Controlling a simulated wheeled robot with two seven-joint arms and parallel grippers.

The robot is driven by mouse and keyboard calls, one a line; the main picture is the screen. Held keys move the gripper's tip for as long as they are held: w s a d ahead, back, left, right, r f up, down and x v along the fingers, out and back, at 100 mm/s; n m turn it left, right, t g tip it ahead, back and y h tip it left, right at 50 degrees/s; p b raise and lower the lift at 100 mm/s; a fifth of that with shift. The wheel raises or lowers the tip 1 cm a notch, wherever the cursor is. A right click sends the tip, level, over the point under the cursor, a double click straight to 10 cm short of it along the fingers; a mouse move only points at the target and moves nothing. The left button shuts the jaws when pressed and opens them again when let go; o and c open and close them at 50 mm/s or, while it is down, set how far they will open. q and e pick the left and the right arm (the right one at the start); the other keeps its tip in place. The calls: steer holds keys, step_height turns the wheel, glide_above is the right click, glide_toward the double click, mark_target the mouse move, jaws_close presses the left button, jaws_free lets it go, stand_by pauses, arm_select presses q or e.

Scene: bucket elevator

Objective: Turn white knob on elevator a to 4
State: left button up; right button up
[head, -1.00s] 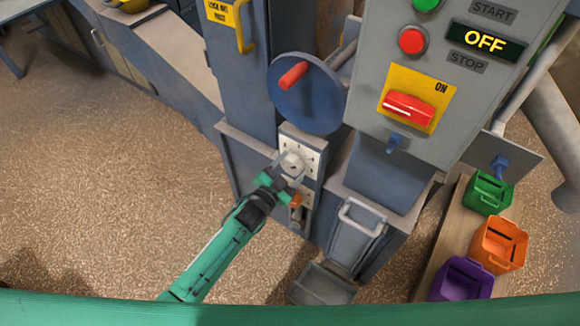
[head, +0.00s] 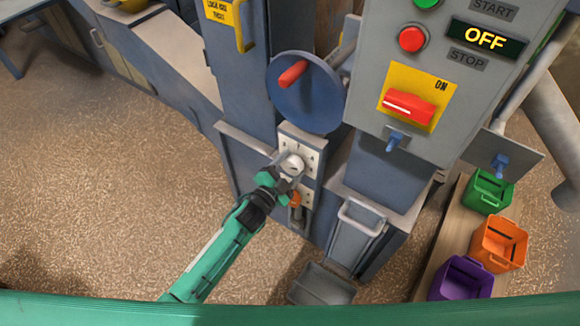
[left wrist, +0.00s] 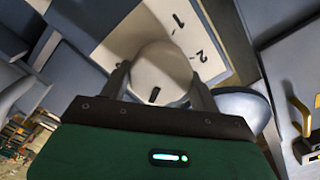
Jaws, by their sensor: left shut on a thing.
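The white knob (head: 291,165) sits on a pale numbered dial plate (head: 313,157) on the front of the blue-grey elevator. My left gripper (head: 283,176) reaches it from the lower left. In the left wrist view the knob (left wrist: 160,72) lies between the two fingers (left wrist: 159,92), which are shut on it. A dark mark shows on the knob's face. The numbers 1 and 2 show on the plate (left wrist: 215,35) beyond it; the other numbers are hidden or too small to read. My right gripper is not in view.
An orange knob (head: 295,199) sits just below the white one. A blue handwheel (head: 307,92) with a red handle is above. A control box (head: 449,100) reading OFF stands to the right. Green (head: 488,190), orange (head: 499,244) and purple (head: 462,280) bins stand at lower right.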

arm_select(q)
steer(key=o, duration=1)
steer(key=shift+c, duration=0.2)
steer(key=v, duration=1.4)
steer(key=shift+b, duration=0.4)
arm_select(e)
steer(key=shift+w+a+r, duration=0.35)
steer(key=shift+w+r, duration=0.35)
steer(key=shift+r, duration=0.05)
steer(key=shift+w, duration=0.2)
